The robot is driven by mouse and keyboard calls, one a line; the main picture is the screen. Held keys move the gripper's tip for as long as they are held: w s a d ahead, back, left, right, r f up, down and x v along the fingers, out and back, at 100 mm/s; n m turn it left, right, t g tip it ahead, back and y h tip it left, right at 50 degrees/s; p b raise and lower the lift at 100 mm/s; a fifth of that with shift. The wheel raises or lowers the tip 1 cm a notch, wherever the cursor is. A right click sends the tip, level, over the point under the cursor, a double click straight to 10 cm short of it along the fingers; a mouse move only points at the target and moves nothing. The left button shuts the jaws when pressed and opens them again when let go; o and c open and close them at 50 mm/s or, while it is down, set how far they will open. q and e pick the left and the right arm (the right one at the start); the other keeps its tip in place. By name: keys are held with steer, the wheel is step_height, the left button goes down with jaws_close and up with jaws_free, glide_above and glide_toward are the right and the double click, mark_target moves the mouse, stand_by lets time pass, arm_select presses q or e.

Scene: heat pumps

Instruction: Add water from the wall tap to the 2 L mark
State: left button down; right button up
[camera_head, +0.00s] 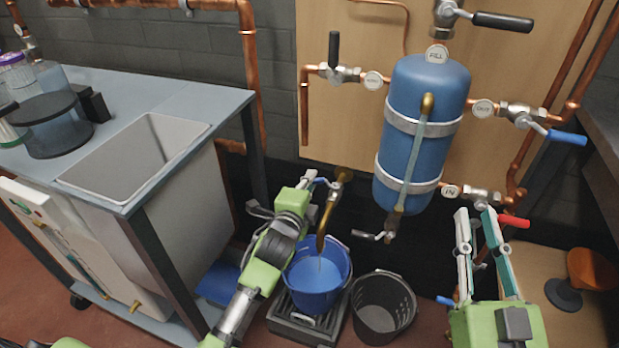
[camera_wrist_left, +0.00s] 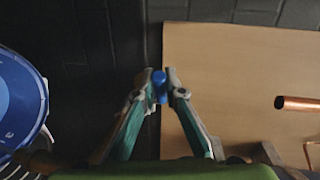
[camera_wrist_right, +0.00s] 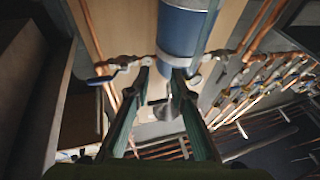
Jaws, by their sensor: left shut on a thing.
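The brass wall tap (camera_head: 328,216) comes off the wall board low down, with its spout above the blue bucket (camera_head: 322,297). My left gripper (camera_head: 310,182) is at the tap and shut on its blue handle, which shows between the fingertips in the left wrist view (camera_wrist_left: 159,86). A thin line below the spout may be water; I cannot tell for sure. The bucket's inside looks bright blue, and no water level or 2 L mark can be read. Part of the bucket also shows in the left wrist view (camera_wrist_left: 18,100). My right gripper (camera_head: 477,216) is open and empty, below the blue tank.
The bucket stands on a dark grey slatted platform (camera_head: 300,328). A grey perforated basket (camera_head: 384,306) is right beside it. A blue tank (camera_head: 420,100) with labelled valves hangs above. A bench with a sink bin (camera_head: 150,150) is at left. An orange object (camera_head: 590,270) stands at right.

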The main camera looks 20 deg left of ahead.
arm_select(q)
steer(key=shift+w+d+r+m+h+p, duration=0.1)
steer(key=shift+w+r+m+h+p, duration=0.15)
steer(key=shift+m+h+p, duration=0.45)
steer(key=shift+w+f+h+p, duration=0.2)
steer(key=shift+h+p, duration=0.2)
steer(key=shift+p, duration=0.5)
steer(key=c, duration=2.1)
jaws_free()
arm_select(e)
steer(key=s+d+f+g+h, duration=0.1)
steer(key=f+g, duration=0.3)
steer(key=f, duration=0.5)
steer(key=s+d+f+g+h, duration=0.2)
steer(key=f+g, duration=0.3)
steer(key=f, duration=0.4)
steer(key=shift+s+d+g, duration=0.25)
steer(key=shift+g, duration=0.05)
arm_select(q)
steer(key=shift+a, duration=0.2)
arm_select(e)
steer(key=shift+r, duration=0.1)
